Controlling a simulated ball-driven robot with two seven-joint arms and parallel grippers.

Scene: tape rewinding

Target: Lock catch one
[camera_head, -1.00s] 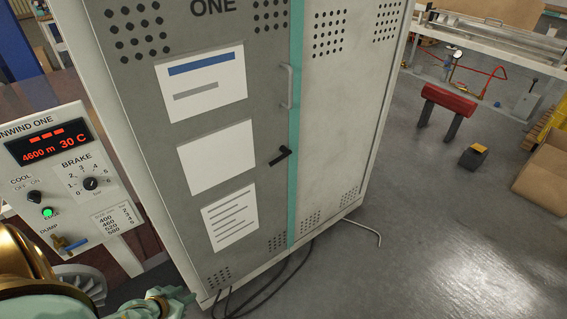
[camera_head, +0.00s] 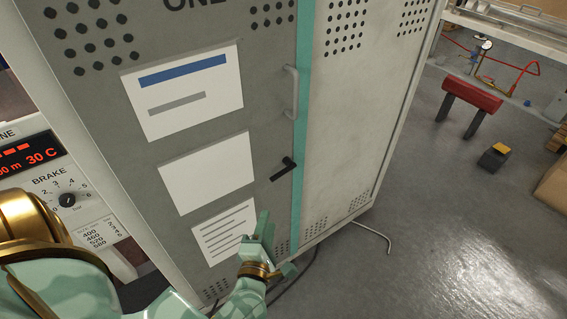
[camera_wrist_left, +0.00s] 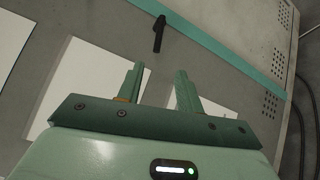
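The grey cabinet door (camera_head: 235,105) labelled ONE is shut in the head view. A small black catch handle (camera_head: 283,169) sits near its right edge, beside the teal strip (camera_head: 303,120). It slants up to the right. The catch (camera_wrist_left: 159,33) also shows in the left wrist view, beyond my fingertips and apart from them. My left gripper (camera_head: 263,233) is in front of the lower door, below and left of the catch. In the left wrist view its two fingers (camera_wrist_left: 158,78) stand apart with nothing between them. My right gripper is not in view.
A pale pull handle (camera_head: 290,92) is on the door above the catch. A control panel (camera_head: 62,190) with a brake dial stands at the left. Cables (camera_head: 295,272) lie at the cabinet's foot. The floor to the right (camera_head: 430,230) is mostly clear.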

